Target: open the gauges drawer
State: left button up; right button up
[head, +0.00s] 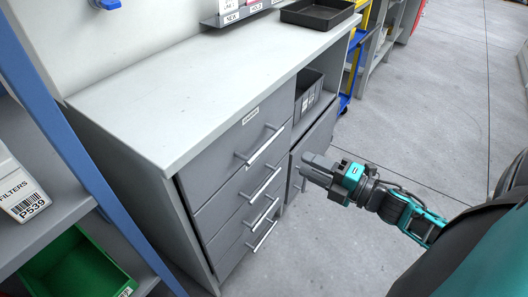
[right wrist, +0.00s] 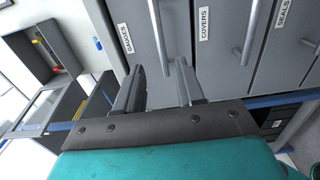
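The gauges drawer (head: 232,150) is the top drawer of the grey bench cabinet and looks closed. Its label shows in the head view (head: 251,115) and the right wrist view (right wrist: 126,37). Its silver bar handle (head: 263,147) runs along the front. My right gripper (head: 304,166) is in front of the cabinet, right of the handle in the head view and apart from it. In the right wrist view its two fingers (right wrist: 159,68) are spread and empty, with the gauges handle (right wrist: 158,30) showing beyond, in line with the gap. My left gripper is out of view.
Below are more closed drawers, including the covers drawer (right wrist: 216,60). A cabinet door (head: 317,140) and an open shelf with a grey bin (head: 309,90) stand beside them. A black tray (head: 318,13) lies on the benchtop (head: 190,85). Floor (head: 400,120) at right is clear.

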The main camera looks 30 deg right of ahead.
aim_at(266, 143)
jog(key=shift+b+x, duration=0.9)
jog(key=shift+x, duration=5.5)
jog(key=shift+d, duration=0.1)
grip_shut()
